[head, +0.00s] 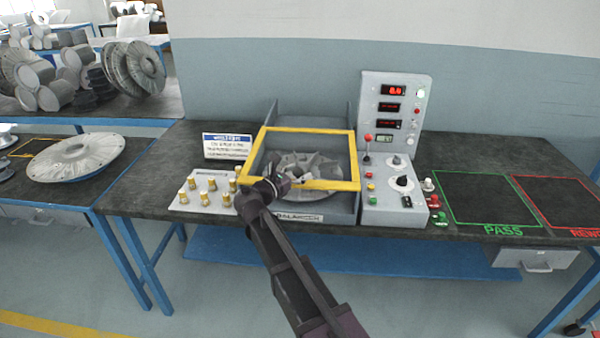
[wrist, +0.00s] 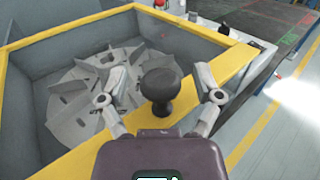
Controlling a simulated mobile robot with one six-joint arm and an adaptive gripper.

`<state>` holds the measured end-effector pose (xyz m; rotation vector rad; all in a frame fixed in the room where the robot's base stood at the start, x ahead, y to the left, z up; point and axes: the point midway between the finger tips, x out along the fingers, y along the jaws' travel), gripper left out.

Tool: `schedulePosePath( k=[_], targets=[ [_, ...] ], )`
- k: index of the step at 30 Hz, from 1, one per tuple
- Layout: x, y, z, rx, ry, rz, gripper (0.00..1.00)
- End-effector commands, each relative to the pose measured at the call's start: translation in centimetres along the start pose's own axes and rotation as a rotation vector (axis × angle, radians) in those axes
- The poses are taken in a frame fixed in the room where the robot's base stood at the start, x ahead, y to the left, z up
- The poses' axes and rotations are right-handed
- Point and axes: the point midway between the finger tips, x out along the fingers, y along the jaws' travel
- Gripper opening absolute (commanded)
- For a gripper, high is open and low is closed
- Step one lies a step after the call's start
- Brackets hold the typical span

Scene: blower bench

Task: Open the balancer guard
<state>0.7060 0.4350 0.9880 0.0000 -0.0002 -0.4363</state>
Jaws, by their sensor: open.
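The balancer guard (head: 330,184) is a yellow frame lying across the top of the grey balancer box (head: 355,213). Its yellow front bar also shows in the wrist view (wrist: 226,72). A dark round knob (wrist: 160,84) stands on that front bar. My gripper (wrist: 159,92) is open, with one finger on each side of the knob and a gap visible beside it. In the head view my gripper (head: 275,186) is at the front left of the guard and hides the knob. A grey bladed impeller (head: 305,163) sits inside the box, beneath the frame.
A control panel (head: 395,150) with displays, buttons and knobs stands right of the box. A plate with several brass-coloured weights (head: 206,193) lies to the left, below a small sign (head: 227,147). Green PASS (head: 480,198) and red-outlined (head: 565,200) areas at right are empty.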

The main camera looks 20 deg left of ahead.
Motion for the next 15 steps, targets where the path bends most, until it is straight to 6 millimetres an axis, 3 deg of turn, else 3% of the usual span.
schedulePosePath(
  k=[3,11,15],
  targets=[
    [-0.02,0.00,0.00,0.000,0.000,0.000,0.80],
    [-0.03,-0.01,0.00,0.000,0.000,0.000,0.03],
    [0.20,-0.31,0.00,0.000,0.000,-0.003,0.00]
  ],
)
